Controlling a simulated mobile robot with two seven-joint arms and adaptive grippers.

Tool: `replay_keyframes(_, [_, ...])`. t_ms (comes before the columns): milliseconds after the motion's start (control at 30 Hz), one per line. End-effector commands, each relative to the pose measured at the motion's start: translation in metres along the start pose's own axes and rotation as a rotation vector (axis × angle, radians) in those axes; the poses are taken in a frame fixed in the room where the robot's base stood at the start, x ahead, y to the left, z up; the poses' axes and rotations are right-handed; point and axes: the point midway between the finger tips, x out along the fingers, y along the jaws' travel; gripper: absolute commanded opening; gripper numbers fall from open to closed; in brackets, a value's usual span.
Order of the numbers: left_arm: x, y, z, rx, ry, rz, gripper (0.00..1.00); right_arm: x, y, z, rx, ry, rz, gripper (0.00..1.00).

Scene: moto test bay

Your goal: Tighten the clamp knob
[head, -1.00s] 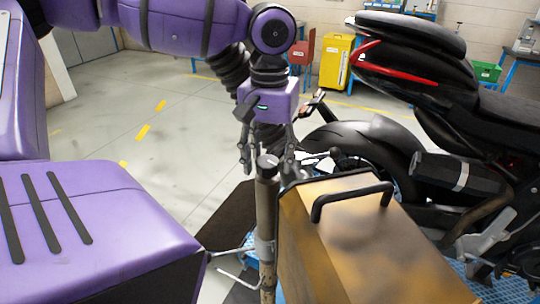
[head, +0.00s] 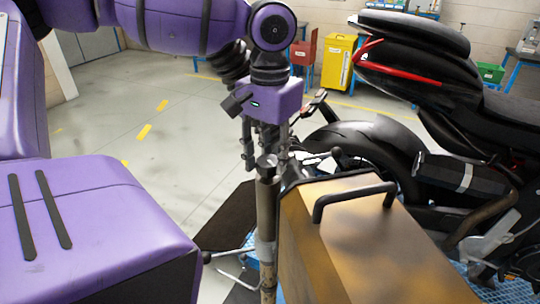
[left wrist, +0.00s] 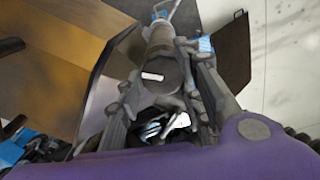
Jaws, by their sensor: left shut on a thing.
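The clamp knob shows as a round grey cap (head: 267,161) on top of an upright, worn brown-grey post (head: 267,215) in the head view. In the left wrist view the knob is a dark disc with a white mark (left wrist: 153,77). My left gripper (head: 266,157) comes down from above with its fingers on both sides of the knob, shut on it. The fingers also flank it in the left wrist view (left wrist: 160,90). They partly hide the knob's sides. My right gripper is not in view.
A brown-gold case with a black handle (head: 352,200) stands close to the right of the post. A black motorcycle (head: 445,85) stands behind it on a blue platform. A yellow cabinet (head: 338,62) and a red one are further back. The floor at left is open.

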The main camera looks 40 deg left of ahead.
Motion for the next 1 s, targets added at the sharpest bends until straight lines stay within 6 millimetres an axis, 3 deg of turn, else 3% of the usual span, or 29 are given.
replay_keyframes(1000, [0.0029,0.0002,0.0075,0.969,-0.003,0.012,0.08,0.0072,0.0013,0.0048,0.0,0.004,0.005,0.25])
